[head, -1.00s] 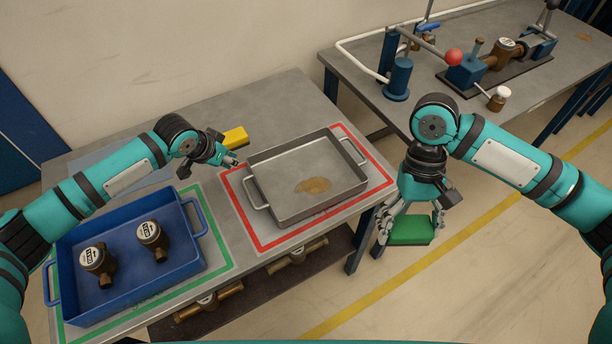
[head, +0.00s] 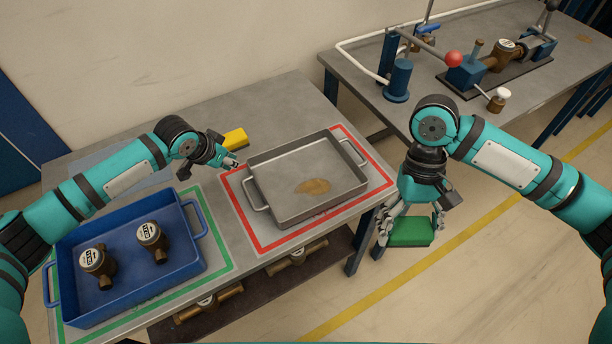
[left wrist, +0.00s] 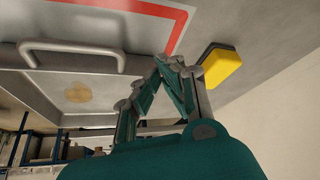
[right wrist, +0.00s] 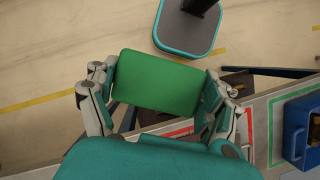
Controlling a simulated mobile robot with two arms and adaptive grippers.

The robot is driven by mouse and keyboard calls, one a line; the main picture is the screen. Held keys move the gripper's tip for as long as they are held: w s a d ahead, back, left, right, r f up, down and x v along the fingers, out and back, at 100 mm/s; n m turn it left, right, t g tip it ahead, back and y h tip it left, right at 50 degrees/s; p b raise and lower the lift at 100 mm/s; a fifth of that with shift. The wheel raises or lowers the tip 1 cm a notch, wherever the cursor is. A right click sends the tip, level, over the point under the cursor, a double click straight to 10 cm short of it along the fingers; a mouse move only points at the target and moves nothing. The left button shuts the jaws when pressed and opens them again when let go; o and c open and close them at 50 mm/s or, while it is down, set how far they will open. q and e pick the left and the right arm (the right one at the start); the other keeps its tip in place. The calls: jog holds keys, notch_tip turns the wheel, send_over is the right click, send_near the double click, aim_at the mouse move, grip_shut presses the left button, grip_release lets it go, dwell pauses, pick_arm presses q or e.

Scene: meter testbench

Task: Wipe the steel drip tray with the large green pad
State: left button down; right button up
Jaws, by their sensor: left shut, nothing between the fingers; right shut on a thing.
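The steel drip tray (head: 280,165) stands on the table inside a red outline, with a brown stain (head: 313,187) on its floor. The tray rim and stain also show in the left wrist view (left wrist: 78,93). The large green pad (head: 411,231) is held in my right gripper (head: 411,217), off the table's right edge, right of and nearer than the tray. The pad fills the space between the fingers in the right wrist view (right wrist: 157,82). My left gripper (head: 234,163) is shut and empty above the table, close to the tray's left handle.
A yellow block with a dark layer (head: 235,138) lies behind my left gripper. A blue tray (head: 190,265) with two brass meters stands in a green outline at left. A second bench (head: 540,85) with a meter rig stands at back right.

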aim_at(240, 176)
pick_arm(q)
jog(key=shift+f+b, duration=0.95)
jog(key=shift+f, duration=1.75)
pick_arm(e)
jog(key=shift+f, duration=0.95)
pick_arm(q)
jog(key=shift+r, duration=0.1)
pick_arm(e)
jog(key=shift+r, duration=0.1)
pick_arm(q)
notch_tip(240, 176, up, 6)
jog(key=p, duration=0.7)
pick_arm(e)
notch_tip(240, 176, up, 7)
jog(key=shift+f, duration=0.1)
jog(key=shift+f, duration=0.1)
pick_arm(q)
jog(key=shift+s+a+r, duration=0.1)
jog(key=shift+r, duration=0.05)
jog(key=v, duration=1.1)
jog(key=shift+r, duration=0.25)
jog(key=shift+s+a, duration=0.1)
jog(key=shift+s, duration=0.05)
